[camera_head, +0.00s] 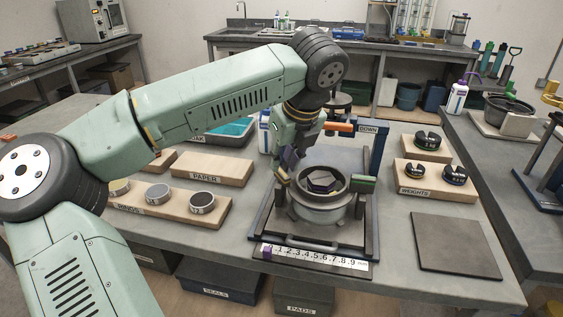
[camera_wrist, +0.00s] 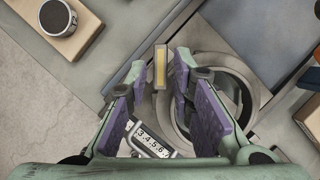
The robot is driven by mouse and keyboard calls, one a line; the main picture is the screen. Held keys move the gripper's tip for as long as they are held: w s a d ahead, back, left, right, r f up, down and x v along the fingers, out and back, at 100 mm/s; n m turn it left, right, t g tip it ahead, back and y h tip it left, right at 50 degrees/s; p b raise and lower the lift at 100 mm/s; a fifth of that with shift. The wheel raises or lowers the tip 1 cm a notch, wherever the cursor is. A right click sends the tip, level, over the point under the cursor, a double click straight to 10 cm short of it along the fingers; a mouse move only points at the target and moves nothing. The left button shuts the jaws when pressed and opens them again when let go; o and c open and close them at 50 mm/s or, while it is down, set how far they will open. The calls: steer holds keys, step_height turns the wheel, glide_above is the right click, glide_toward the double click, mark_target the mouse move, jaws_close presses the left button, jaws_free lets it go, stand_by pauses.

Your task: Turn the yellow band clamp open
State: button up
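My gripper (camera_wrist: 158,72) is open, with its purple-padded fingers apart. A dark clamp lever with a yellow band (camera_wrist: 160,66) shows between the fingertips in the wrist view. I see a gap on both sides of it and cannot tell any contact. In the head view my gripper (camera_head: 290,166) points down at the left side of a round metal pot (camera_head: 318,212) and hides the yellow-banded clamp. The pot also shows in the wrist view (camera_wrist: 252,88), partly behind the right finger. A second clamp with a green top (camera_head: 363,184) stands at the pot's right side.
A dark blue press frame marked DOWN (camera_head: 381,140), with an orange handle (camera_head: 340,127), rises behind the pot. A numbered scale (camera_head: 315,257) lies in front. A rings board (camera_head: 165,208) is left, a weights board (camera_head: 437,178) right. A grey mat (camera_head: 455,245) is bare.

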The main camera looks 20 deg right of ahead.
mark_target(280, 170)
steer(key=shift+x, duration=1.6)
jaws_close()
